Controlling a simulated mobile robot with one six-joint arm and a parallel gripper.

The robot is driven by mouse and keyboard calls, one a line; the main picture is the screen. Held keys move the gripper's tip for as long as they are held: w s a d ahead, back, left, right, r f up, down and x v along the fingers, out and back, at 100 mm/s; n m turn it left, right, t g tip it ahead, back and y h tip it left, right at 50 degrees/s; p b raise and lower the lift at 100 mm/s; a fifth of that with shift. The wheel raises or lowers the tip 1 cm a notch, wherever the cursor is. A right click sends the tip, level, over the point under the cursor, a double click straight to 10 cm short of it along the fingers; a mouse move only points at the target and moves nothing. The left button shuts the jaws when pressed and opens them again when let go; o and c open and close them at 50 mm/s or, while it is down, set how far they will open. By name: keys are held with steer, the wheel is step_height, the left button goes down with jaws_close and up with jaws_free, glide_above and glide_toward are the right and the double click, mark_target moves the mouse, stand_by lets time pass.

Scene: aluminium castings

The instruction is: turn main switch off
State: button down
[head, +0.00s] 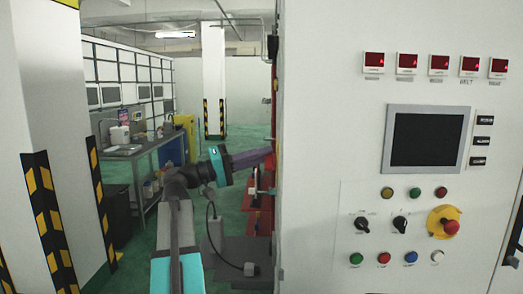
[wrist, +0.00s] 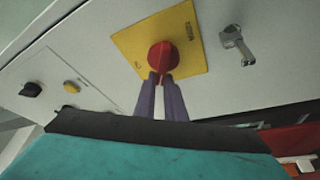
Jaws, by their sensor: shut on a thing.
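The main switch is a red knob (wrist: 162,55) on a square yellow plate (wrist: 190,41), fixed to a pale cabinet face in the wrist view. My gripper (wrist: 161,77) is shut on the red knob, with its purple fingers on either side of the knob's near end. The fingertips partly cover the knob, and its on or off position is not readable. In the head view my gripper (head: 266,154) reaches to the left side of the white control cabinet (head: 325,130). The switch is hidden from the head camera.
A key in a lock (wrist: 238,44) sticks out right of the yellow plate. A black knob (wrist: 31,89) and a yellow button (wrist: 71,87) are to the left. The cabinet front has a screen (head: 426,139) and a red emergency button (head: 450,227). A striped pillar (head: 55,110) stands left.

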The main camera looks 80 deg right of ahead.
steer(key=shift+s+a+f, duration=0.1)
steer(key=shift+f, duration=0.25)
steer(key=c, duration=1.8)
jaws_free()
steer(key=shift+r+n, duration=0.15)
steer(key=shift+n, duration=0.15)
steer(key=b+v, duration=0.2)
steer(key=v, duration=1.1)
steer(key=shift+w+a+r, duration=0.1)
steer(key=shift+w+a, duration=0.15)
steer(key=shift+w, duration=0.15)
